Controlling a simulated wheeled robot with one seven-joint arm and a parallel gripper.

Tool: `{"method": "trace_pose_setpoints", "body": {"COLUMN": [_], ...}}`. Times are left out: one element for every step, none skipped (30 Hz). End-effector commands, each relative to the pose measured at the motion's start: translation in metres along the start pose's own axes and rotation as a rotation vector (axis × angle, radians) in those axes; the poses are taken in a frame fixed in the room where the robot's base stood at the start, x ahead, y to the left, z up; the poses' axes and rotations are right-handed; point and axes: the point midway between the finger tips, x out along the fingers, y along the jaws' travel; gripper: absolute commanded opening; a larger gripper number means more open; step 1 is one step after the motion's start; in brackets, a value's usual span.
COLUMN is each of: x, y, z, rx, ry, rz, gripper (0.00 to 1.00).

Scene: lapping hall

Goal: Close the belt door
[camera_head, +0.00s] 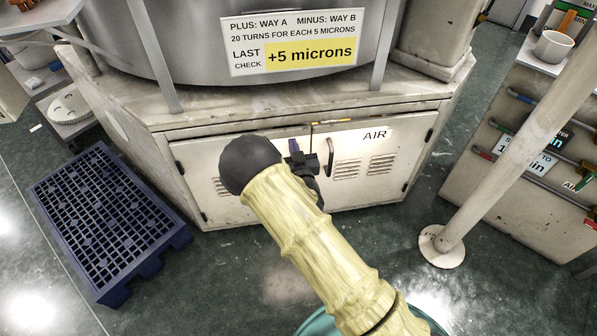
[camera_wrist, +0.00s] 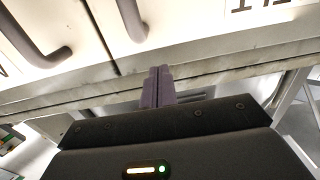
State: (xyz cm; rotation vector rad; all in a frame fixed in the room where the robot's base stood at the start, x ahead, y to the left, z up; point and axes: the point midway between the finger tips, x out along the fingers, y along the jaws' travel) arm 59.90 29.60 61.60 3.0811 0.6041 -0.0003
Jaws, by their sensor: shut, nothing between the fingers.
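The low cabinet has two pale doors. The left door (camera_head: 212,185) is partly hidden behind my arm. It lies flush or nearly flush with the front; I cannot tell if a small gap is left. Its label is hidden in the head view; part of a label (camera_wrist: 262,5) shows upside down in the wrist view, on the same door as a dark handle (camera_wrist: 131,20). The right door (camera_head: 378,165), marked AIR, looks closed. My gripper (camera_head: 305,160) is in front of the doors near their meeting edge. In the wrist view its fingers (camera_wrist: 158,86) are together and empty, near the cabinet's top edge.
A blue pallet (camera_head: 105,220) lies on the floor at the left. A pale post (camera_head: 490,170) with a round foot stands at the right, before a side cabinet (camera_head: 535,180). The big round machine (camera_head: 200,40) sits above the doors. The floor before the doors is otherwise clear.

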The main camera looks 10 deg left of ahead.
Motion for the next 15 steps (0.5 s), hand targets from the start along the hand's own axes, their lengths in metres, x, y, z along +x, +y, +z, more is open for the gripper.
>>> {"method": "trace_pose_setpoints", "body": {"x": [-0.008, -0.015, -0.024, -0.030, -0.036, -0.045, -0.051, -0.057, -0.065, -0.071, -0.076, -0.083, -0.088, -0.092, -0.097], "y": [-0.001, -0.002, -0.003, -0.003, -0.003, -0.002, -0.002, -0.001, -0.001, 0.000, 0.001, 0.002, 0.002, 0.003, 0.003], "z": [-0.001, 0.000, 0.000, 0.000, 0.000, 0.001, 0.001, 0.001, 0.002, 0.002, 0.002, 0.002, 0.002, 0.002, 0.002], "rx": [0.000, -0.001, 0.000, 0.000, -0.001, 0.000, 0.000, -0.001, 0.000, 0.000, 0.000, 0.000, 0.000, 0.001, 0.001], "ry": [-0.006, -0.007, -0.008, -0.008, -0.008, -0.009, -0.009, -0.010, -0.011, -0.011, -0.010, -0.010, -0.010, -0.010, -0.009], "rz": [-0.001, -0.003, -0.004, -0.004, -0.003, -0.001, -0.001, -0.001, 0.001, 0.003, 0.005, 0.006, 0.007, 0.008, 0.009], "gripper": [0.00, 0.00, 0.00, 0.00, 0.00, 0.00, 0.00, 0.00, 0.00, 0.00, 0.00, 0.00, 0.00, 0.00, 0.00]}}
